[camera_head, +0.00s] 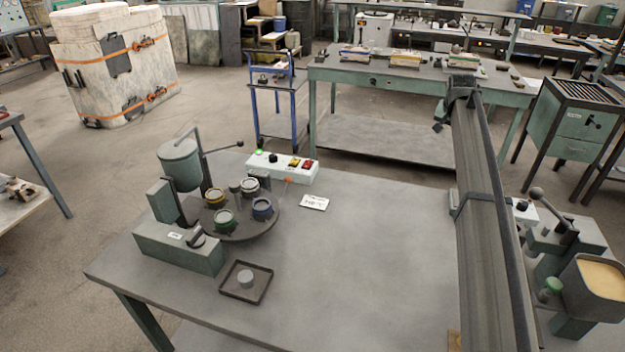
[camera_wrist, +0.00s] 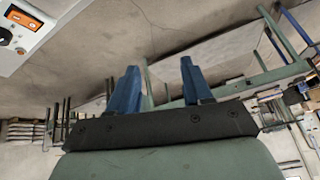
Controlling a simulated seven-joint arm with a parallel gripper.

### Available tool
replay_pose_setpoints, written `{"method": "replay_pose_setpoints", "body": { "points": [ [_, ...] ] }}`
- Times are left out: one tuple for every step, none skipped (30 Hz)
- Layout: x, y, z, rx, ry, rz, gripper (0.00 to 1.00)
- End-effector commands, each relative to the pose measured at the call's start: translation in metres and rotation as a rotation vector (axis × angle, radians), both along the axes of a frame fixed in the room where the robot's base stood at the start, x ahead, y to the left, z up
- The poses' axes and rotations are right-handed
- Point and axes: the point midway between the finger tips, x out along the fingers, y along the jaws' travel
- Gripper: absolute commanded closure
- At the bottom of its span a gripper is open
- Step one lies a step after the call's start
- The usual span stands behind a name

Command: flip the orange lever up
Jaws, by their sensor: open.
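A small orange piece (camera_head: 288,180) sticks out at the front of the pale control box (camera_head: 283,168) on the grey table. It looks like the orange lever, but it is too small to tell its position. My gripper (camera_wrist: 157,82) shows in the wrist view with its two blue fingers apart and nothing between them. A pale box (camera_wrist: 45,25) with an orange panel (camera_wrist: 25,19) and a dark knob is at that view's upper left, apart from the fingers. I cannot tell whether it is the same box. In the head view my arm is at the right; the fingers are not clear there.
Left of the control box stands a round turntable (camera_head: 238,228) with several small pots, beside a green tank (camera_head: 180,165). A small tray (camera_head: 246,283) lies in front. A white card (camera_head: 314,203) lies near the control box. The table's middle is clear.

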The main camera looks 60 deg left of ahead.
Motion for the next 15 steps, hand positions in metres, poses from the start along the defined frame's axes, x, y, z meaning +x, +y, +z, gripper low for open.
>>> {"method": "replay_pose_setpoints", "body": {
  "points": [
    [-0.030, 0.025, -0.004, -0.004, 0.034, 0.013, 0.50],
    [-0.047, 0.037, -0.006, -0.009, 0.056, 0.018, 0.50],
    [-0.070, 0.053, -0.009, -0.013, 0.085, 0.024, 0.50],
    [-0.088, 0.064, -0.012, -0.018, 0.106, 0.028, 0.50],
    [-0.106, 0.075, -0.014, -0.024, 0.127, 0.031, 0.50],
    [-0.130, 0.090, -0.017, -0.031, 0.155, 0.038, 0.50],
    [-0.148, 0.099, -0.019, -0.040, 0.177, 0.040, 0.50],
    [-0.167, 0.109, -0.021, -0.047, 0.195, 0.046, 0.50],
    [-0.192, 0.121, -0.023, -0.059, 0.222, 0.051, 0.50],
    [-0.210, 0.130, -0.025, -0.066, 0.242, 0.053, 0.50],
    [-0.230, 0.139, -0.027, -0.077, 0.261, 0.058, 0.50],
    [-0.255, 0.149, -0.030, -0.091, 0.286, 0.062, 0.50],
    [-0.274, 0.156, -0.031, -0.101, 0.303, 0.067, 0.50],
    [-0.293, 0.163, -0.033, -0.113, 0.321, 0.069, 0.50],
    [-0.317, 0.171, -0.035, -0.127, 0.341, 0.073, 0.50]
  ]
}}
